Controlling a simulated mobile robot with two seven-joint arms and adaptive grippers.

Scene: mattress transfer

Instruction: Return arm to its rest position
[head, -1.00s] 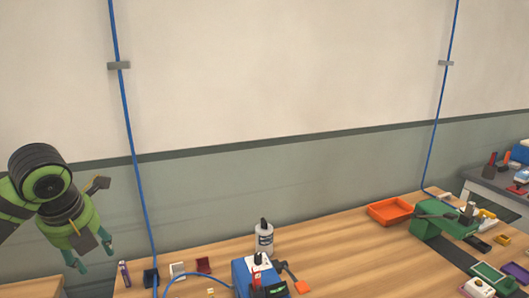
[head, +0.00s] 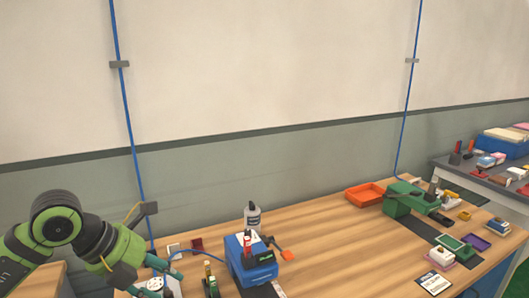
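My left arm comes in from the lower left, in green and black. Its gripper (head: 158,280) is over the near left part of the wooden workbench (head: 325,240). Its two teal fingers are spread apart, so it looks open. A white round-topped item (head: 155,284) shows between or behind the fingers; I cannot tell whether they touch it, and nothing is seen gripped. My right gripper is not in view.
An orange tray (head: 365,194) and a green device (head: 402,200) are farther right. A blue cable (head: 128,120) hangs behind the arm. The bench's middle is mostly clear.

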